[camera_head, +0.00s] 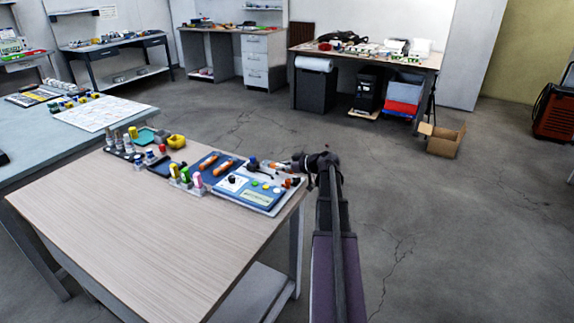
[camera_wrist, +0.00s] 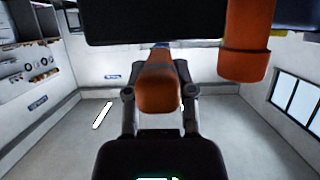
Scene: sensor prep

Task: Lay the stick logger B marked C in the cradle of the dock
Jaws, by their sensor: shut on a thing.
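My gripper (camera_wrist: 158,100) is shut on an orange, rounded-end stick (camera_wrist: 158,85) in the wrist view, one finger on each side; no letter on it is readable. In the head view my gripper (camera_head: 301,166) is at the far right corner of the wooden table, beside a blue panel (camera_head: 236,196) with a knob, coloured buttons and a display. Which thing is the dock, and where its cradle is, I cannot tell. The held stick is hard to make out in the head view.
Upright markers in pink, yellow and green (camera_head: 186,178) stand left of the panel. A second orange cylinder (camera_wrist: 247,55) and a dark slab (camera_wrist: 150,22) are close in the wrist view. The front of the wooden table (camera_head: 150,235) is clear.

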